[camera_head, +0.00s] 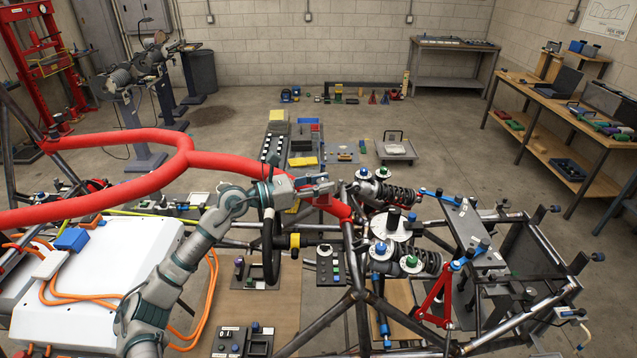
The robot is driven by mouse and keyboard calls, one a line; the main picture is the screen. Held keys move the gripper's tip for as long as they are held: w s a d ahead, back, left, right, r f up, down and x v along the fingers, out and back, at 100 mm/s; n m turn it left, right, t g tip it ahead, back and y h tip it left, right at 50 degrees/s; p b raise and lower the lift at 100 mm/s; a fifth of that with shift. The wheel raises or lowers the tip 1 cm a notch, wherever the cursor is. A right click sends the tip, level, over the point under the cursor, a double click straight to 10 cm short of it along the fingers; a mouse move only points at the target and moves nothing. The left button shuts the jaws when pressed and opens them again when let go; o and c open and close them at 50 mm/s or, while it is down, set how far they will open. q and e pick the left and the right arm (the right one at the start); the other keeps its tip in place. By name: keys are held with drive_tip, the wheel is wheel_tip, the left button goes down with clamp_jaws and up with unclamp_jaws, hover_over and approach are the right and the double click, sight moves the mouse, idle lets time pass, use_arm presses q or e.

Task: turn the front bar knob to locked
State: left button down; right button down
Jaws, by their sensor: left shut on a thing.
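My left gripper (335,187) reaches in from the lower left over the tube chassis. It is shut at a small dark knob beside a white disc (352,188), which I take to be the front bar knob. The fingers hide most of it, so I cannot read its setting. To the right, a black knob (393,216) stands upright on a larger white round plate (402,232), apart from the gripper. My right gripper is not in view.
Coil-over shocks (388,192) with blue and green caps lie just right of the gripper. A thick red padded tube (110,195) runs across the left, above my arm. A black steering wheel (270,245) stands below the wrist. Chassis tubes cross the lower right.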

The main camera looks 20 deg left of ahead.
use_arm(q)
drive_tip(key=shift+a+r, duration=0.1)
drive_tip(key=shift+r, duration=0.1)
drive_tip(key=c, duration=0.8)
unclamp_jaws()
drive_tip(key=shift+w, duration=0.1)
drive_tip(key=shift+w+d+f, duration=0.2)
drive_tip(key=shift+w, duration=0.05)
drive_tip(key=v, duration=1.2)
drive_tip(key=shift+w, duration=0.1)
drive_tip(key=shift+f, duration=0.1)
